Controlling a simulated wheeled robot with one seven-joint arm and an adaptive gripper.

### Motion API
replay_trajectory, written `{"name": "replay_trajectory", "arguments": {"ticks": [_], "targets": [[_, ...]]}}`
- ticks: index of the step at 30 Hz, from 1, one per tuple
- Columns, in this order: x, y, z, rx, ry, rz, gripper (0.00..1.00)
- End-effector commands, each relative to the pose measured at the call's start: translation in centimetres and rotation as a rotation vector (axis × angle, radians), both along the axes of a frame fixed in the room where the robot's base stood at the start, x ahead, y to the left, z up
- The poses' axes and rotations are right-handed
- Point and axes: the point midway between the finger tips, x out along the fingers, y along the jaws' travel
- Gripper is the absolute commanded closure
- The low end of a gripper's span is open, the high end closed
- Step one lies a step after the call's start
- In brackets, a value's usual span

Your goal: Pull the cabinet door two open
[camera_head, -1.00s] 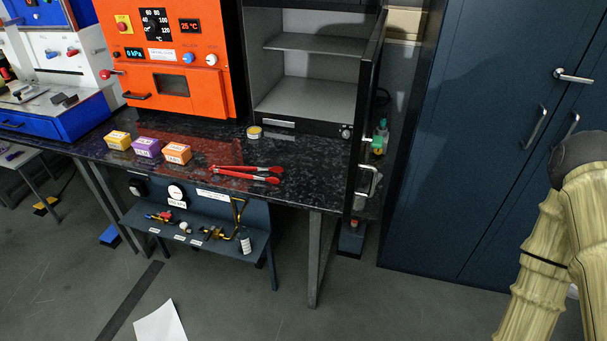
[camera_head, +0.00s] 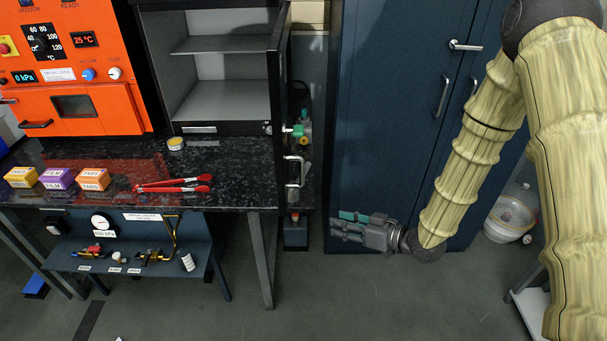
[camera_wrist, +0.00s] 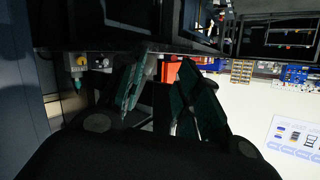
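A tall dark blue cabinet (camera_head: 375,130) stands right of the bench, its front doors shut. It has a silver lever (camera_head: 465,45) and two upright bar handles; one bar handle (camera_head: 441,96) is clear, and the other (camera_head: 473,86) is partly covered by my arm. No number shows on the doors. My gripper (camera_head: 336,226) is low in front of the cabinet, pointing left, well below the handles. In the wrist view my gripper (camera_wrist: 163,75) has its fingers apart with nothing held between them.
A grey-lined chamber (camera_head: 230,95) on the black bench (camera_head: 235,185) has its dark door (camera_head: 280,75) swung open, with a silver handle (camera_head: 295,170) left of my gripper. Red tongs (camera_head: 175,185) lie on the bench. A round clear container (camera_head: 510,215) stands at right. Floor ahead is clear.

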Motion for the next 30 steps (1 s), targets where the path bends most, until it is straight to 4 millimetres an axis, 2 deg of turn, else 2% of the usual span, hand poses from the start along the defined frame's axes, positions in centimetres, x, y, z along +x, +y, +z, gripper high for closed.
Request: {"name": "replay_trajectory", "arguments": {"ticks": [1,3,6,9,12,16,20,30], "targets": [[1.1,0.2,2.6,0.035,-0.065,0.053,0.66],[1.7,0.6,5.8,0.080,-0.144,0.138,0.66],[2.0,0.8,9.8,0.130,-0.234,0.246,0.66],[1.9,0.8,12.6,0.162,-0.296,0.333,0.66],[1.6,0.6,14.3,0.181,-0.332,0.391,0.66],[1.4,0.7,15.2,0.192,-0.350,0.426,0.66],[1.6,1.8,15.4,0.193,-0.352,0.431,0.66],[2.7,7.0,15.4,0.191,-0.351,0.429,0.66]]}}
